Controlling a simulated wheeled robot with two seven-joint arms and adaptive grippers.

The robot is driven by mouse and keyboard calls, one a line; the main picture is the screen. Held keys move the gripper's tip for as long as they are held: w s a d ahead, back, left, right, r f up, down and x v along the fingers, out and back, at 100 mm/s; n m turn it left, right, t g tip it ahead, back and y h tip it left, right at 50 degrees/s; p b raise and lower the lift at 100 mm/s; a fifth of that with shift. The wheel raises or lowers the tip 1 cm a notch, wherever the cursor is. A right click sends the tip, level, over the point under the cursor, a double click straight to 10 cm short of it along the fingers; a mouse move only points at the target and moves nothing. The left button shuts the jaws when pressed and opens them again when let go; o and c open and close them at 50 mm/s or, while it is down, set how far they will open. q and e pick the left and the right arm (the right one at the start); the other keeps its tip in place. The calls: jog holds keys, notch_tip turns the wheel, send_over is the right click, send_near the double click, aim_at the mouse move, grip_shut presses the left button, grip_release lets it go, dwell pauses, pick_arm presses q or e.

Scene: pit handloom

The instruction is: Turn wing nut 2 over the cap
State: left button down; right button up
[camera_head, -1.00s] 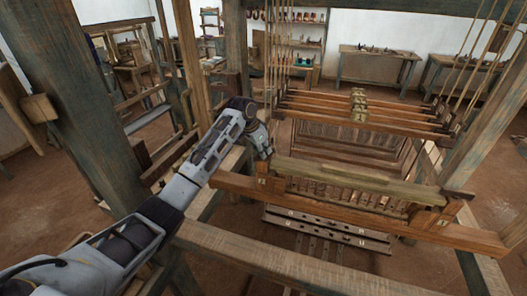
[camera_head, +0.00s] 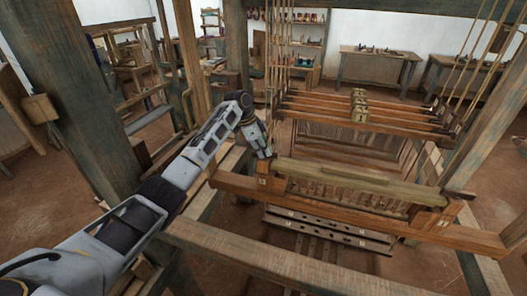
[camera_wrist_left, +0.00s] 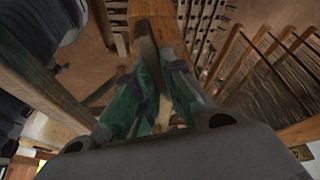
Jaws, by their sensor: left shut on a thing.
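My left gripper (camera_head: 265,152) is at the left end of the loom's wooden beater (camera_head: 345,176), pointing down at its end block (camera_head: 263,167). In the left wrist view the green-sided fingers (camera_wrist_left: 155,95) are close together around a small dark brown piece (camera_wrist_left: 147,55). I take this piece for wing nut 2, but its wings cannot be made out. The cap is mostly hidden by the fingers, and I cannot tell it apart from the wood. My right gripper is in neither view.
A front beam (camera_head: 300,264) crosses below the beater. A thick post (camera_head: 75,95) stands left of my arm. Heddle bars (camera_head: 350,112) and hanging cords lie behind the beater. Slatted treadles (camera_head: 320,226) show below. Tables (camera_head: 378,62) stand at the back wall.

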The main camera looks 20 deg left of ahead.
pick_arm(q)
jog(key=shift+w+m+g, duration=0.1)
jog(key=shift+m+g, duration=0.5)
jog(key=shift+m, duration=1.2)
jog(key=c, duration=1.5)
grip_release()
jog(key=shift+a+r, duration=0.1)
jog(key=shift+r, duration=0.05)
jog(key=v, duration=1.1)
jog(key=shift+a+r, duration=0.2)
jog(key=shift+r, duration=0.15)
